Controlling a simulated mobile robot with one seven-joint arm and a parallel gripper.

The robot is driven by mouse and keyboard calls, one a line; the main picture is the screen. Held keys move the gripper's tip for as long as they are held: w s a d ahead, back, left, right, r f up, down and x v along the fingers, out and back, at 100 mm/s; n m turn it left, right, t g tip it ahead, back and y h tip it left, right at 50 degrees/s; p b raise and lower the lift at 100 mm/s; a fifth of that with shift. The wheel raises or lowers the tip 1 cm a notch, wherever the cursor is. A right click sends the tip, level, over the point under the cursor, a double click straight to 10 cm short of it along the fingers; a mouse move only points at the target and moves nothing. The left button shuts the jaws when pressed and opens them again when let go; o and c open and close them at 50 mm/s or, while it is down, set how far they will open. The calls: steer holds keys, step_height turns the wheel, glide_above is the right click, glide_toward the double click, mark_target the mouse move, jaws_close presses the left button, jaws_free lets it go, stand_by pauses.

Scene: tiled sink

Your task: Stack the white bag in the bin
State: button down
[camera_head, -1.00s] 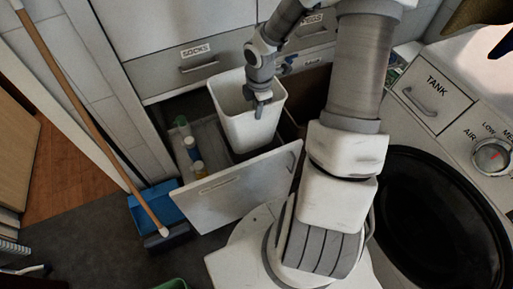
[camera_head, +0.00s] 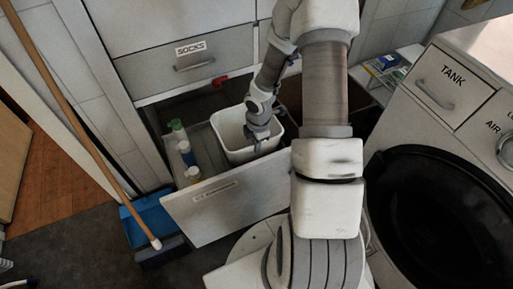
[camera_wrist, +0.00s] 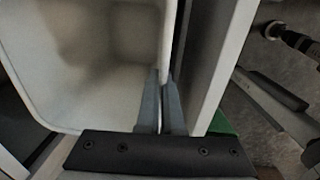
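A white, open-topped bin-like container (camera_head: 231,130) sits in the open bottom drawer, and it fills the left of the wrist view (camera_wrist: 85,60). It looks empty inside. My gripper (camera_head: 257,147) is at its near rim. In the wrist view my gripper's two fingers (camera_wrist: 162,100) are closed on either side of the container's thin wall. I see no separate white bag. Whether the container's base rests on the drawer floor is hidden.
The pulled-out drawer front (camera_head: 225,204) stands just before the container. Several bottles (camera_head: 184,150) stand in the drawer on its left. A blue dustpan (camera_head: 152,212) and broom are at the left, a black round door (camera_head: 430,215) at the right.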

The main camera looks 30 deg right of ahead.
steer(key=shift+f+b, duration=0.35)
steer(key=shift+f, duration=0.25)
steer(key=c, duration=1.1)
jaws_free()
steer(key=r+p, duration=0.2)
steer(key=r, duration=0.2)
steer(key=r+p, duration=0.2)
steer(key=r, duration=0.2)
steer(key=s+r+p, duration=0.1)
steer(key=r+p, duration=0.1)
steer(key=r, duration=0.3)
steer(key=shift+r+p, duration=0.1)
steer(key=shift+p, duration=0.3)
